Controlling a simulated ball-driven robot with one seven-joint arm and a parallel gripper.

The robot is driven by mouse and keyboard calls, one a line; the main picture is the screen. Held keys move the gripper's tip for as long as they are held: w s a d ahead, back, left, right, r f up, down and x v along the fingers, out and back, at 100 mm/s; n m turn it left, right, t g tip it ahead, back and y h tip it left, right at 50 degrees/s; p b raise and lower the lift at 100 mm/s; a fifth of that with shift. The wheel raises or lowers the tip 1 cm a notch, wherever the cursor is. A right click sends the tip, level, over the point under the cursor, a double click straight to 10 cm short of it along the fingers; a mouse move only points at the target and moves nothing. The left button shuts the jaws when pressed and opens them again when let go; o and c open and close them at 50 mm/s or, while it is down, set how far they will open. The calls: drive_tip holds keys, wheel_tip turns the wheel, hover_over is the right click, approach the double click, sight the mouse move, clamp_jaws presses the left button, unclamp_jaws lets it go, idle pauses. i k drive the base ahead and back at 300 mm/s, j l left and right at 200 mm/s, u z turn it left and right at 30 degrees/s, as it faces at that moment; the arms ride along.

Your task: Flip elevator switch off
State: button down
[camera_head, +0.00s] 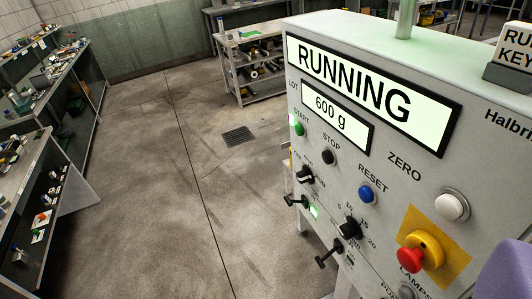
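A grey control panel (410,165) fills the right side of the view, tilted in the picture. Its displays read RUNNING (365,93) and 600 g (336,115). At its lower left, a black toggle lever (295,201) sits beside a lit green lamp (313,211). A second black toggle lever (328,253) is lower, below a rotary knob (349,228) with a number scale. Another black selector knob (305,174) is above the first lever. The small labels are unreadable, so I cannot tell which is the elevator switch. My gripper is not in view.
Panel buttons include a green one (298,128), a black one (327,157), a blue one (366,194), a white one (452,206) and a red mushroom button (411,260). A purple shape (507,272) covers the lower right corner. Shelves (30,190) stand left; the middle floor is clear.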

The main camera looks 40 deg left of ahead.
sight(289, 202)
drive_tip(key=i+j+u, duration=0.1)
drive_tip(key=i+j, duration=0.75)
